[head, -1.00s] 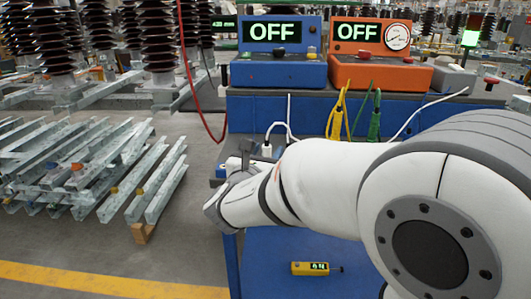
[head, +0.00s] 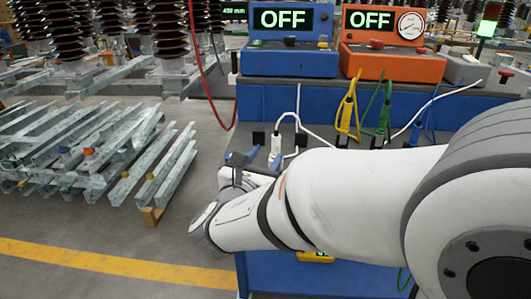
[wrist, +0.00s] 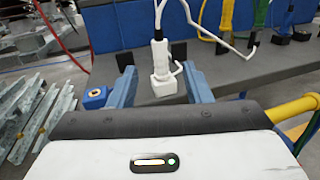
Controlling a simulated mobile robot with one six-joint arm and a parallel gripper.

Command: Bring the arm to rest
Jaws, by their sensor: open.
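My gripper (wrist: 160,88) shows in the wrist view as two blue fingers, spread wide apart with nothing clamped between them. A white plug (wrist: 161,62) on a white cable stands on the grey bench top, seen through the gap beyond the fingers. In the head view my gripper (head: 258,157) is small and partly hidden behind my wrist, at the bench's left end. My white arm reaches across from the right, bent low over the bench front.
The blue OFF unit (head: 290,60) and orange OFF unit (head: 390,65) stand at the bench back. Yellow leads (head: 347,112) and green leads (head: 377,105) hang in front. Galvanized steel bars (head: 85,160) lie on the floor at left. Open floor lies between them and the bench.

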